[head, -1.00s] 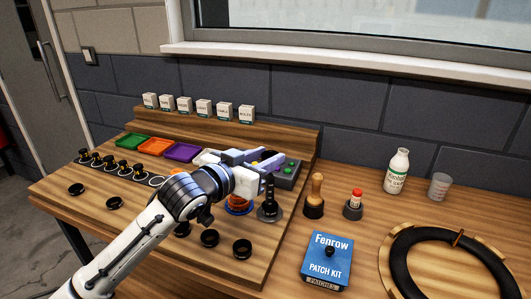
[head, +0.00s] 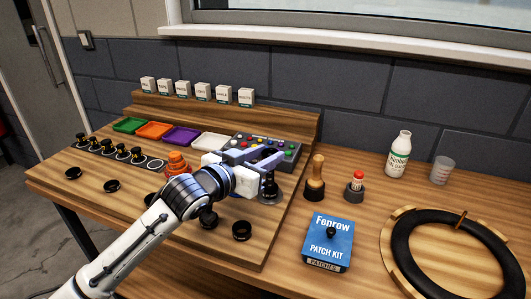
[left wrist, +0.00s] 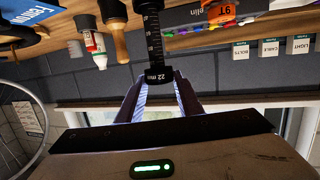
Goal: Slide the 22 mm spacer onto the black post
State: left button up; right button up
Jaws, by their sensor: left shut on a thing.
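The 22 mm spacer is a black ring with white lettering (left wrist: 159,77), held between the two fingers of my left gripper (left wrist: 160,95) in the left wrist view. My left gripper (head: 272,164) is shut on it, directly over the black post (head: 270,183). In the left wrist view the post (left wrist: 154,35), with pale scale marks, lines up with the spacer and seems to meet it. I cannot tell whether the post tip is inside the ring. In the head view the gripper hides the spacer. My right gripper is not in view.
An orange stacked piece (head: 177,162) stands behind my left arm. A grey tray of coloured pieces (head: 285,146) lies behind the gripper. A wooden-handled stamp (head: 316,180) stands close right of the post. A blue patch kit (head: 329,243) sits right.

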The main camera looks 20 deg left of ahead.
pick_arm(q)
jog(key=shift+f+b, duration=1.3)
jog(key=shift+f, duration=1.75)
jog(key=o, duration=1.1)
jog(key=v, duration=1)
jog(key=shift+s+a, duration=0.1)
jog(key=shift+s, duration=0.05)
jog(key=shift+f, duration=0.1)
